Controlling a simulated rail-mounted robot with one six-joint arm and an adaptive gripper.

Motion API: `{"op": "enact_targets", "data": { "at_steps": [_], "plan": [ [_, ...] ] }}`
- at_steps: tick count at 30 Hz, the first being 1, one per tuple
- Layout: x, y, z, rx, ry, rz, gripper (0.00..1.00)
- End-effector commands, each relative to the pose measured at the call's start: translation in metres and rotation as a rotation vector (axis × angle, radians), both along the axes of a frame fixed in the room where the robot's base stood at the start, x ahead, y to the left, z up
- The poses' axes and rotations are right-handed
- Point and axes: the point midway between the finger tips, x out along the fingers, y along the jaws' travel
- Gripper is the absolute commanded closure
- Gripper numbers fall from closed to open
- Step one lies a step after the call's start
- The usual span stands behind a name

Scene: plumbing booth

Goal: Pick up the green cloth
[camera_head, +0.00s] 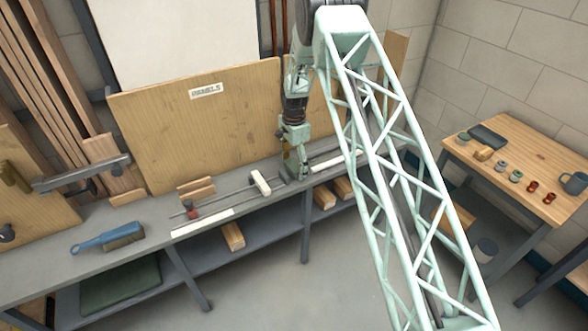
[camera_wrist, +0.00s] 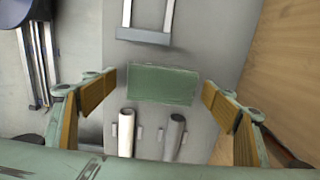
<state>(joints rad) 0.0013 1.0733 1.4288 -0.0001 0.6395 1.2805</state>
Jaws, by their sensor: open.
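The green cloth (camera_wrist: 163,84) is a flat, folded-looking rectangle on a grey surface in the wrist view. My gripper (camera_wrist: 160,88) is open, its two tan-padded fingers at the left and right of the cloth. The cloth lies between and beyond the fingertips, and I see no contact with it. In the head view my gripper (camera_head: 297,172) is low over the back of the grey workbench (camera_head: 150,212), in front of the wooden panel. I cannot make out this cloth in the head view.
In the wrist view a white cylinder (camera_wrist: 126,133) and a grey cylinder (camera_wrist: 174,137) lie just below the cloth. A metal bracket (camera_wrist: 144,36) is above it. A wooden panel (camera_head: 200,125) stands behind the bench. A blue-handled brush (camera_head: 105,240) lies at the bench's left.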

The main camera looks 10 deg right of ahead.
Motion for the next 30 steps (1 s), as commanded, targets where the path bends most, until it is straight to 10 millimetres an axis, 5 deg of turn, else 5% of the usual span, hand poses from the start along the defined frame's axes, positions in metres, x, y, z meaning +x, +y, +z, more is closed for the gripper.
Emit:
{"op": "enact_targets", "data": {
  "at_steps": [5, 13, 30],
  "plan": [
    [0.0000, 0.0001, 0.0000, 0.000, 0.000, 0.000, 0.23],
    [-0.0001, 0.0000, 0.0000, 0.000, 0.000, 0.000, 0.48],
    [0.0004, 0.0000, 0.0093, 0.000, -0.001, 0.000, 0.48]
  ]
}}
